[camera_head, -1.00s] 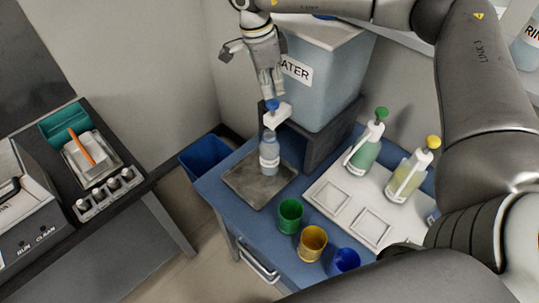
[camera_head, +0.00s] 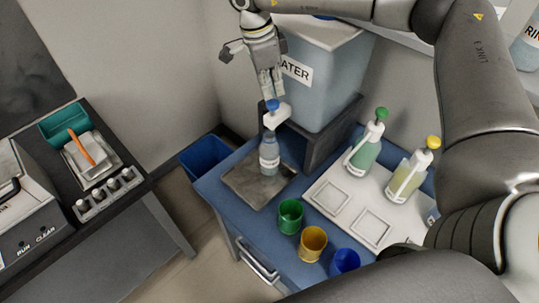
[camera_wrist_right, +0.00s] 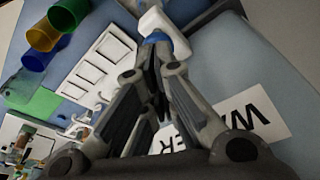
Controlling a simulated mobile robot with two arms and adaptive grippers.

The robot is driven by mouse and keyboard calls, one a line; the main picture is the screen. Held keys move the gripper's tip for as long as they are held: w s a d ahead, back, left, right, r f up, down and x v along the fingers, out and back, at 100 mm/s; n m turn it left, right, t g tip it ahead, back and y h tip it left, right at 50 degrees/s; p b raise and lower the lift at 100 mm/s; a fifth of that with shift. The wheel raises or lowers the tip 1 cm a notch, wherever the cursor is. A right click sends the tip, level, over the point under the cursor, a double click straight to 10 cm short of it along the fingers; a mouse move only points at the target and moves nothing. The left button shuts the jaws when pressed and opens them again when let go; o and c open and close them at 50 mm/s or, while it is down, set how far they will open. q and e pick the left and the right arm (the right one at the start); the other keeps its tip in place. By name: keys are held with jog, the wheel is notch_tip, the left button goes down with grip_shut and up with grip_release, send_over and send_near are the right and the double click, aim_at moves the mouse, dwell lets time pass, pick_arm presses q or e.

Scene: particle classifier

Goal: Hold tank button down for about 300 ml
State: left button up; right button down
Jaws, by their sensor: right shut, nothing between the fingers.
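The water tank (camera_head: 322,85) stands on a dark block at the back of the blue table. Its white spout with the blue button (camera_head: 272,104) sticks out toward the front left. My right gripper (camera_head: 271,95) is shut and points down, its fingertips at the top of the button; in the right wrist view the blue button (camera_wrist_right: 156,37) shows at the fingertips, and I cannot tell how far it is pressed. A clear bottle (camera_head: 269,155) with a pale label stands upright under the spout on a grey plate (camera_head: 245,182). Its fill level is hard to tell. My left gripper is not in view.
Green, yellow and blue cups (camera_head: 313,240) stand at the table's front. Green and yellow pump bottles (camera_head: 362,155) stand on a white tray at the right. A blue bin (camera_head: 203,157) is left of the table. A bench with a machine (camera_head: 30,220) is far left.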

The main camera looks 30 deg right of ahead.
aim_at(273, 102)
jog(key=shift+f, duration=0.15)
jog(key=shift+f+b, duration=1)
jog(key=shift+f, duration=0.4)
dwell(6.5)
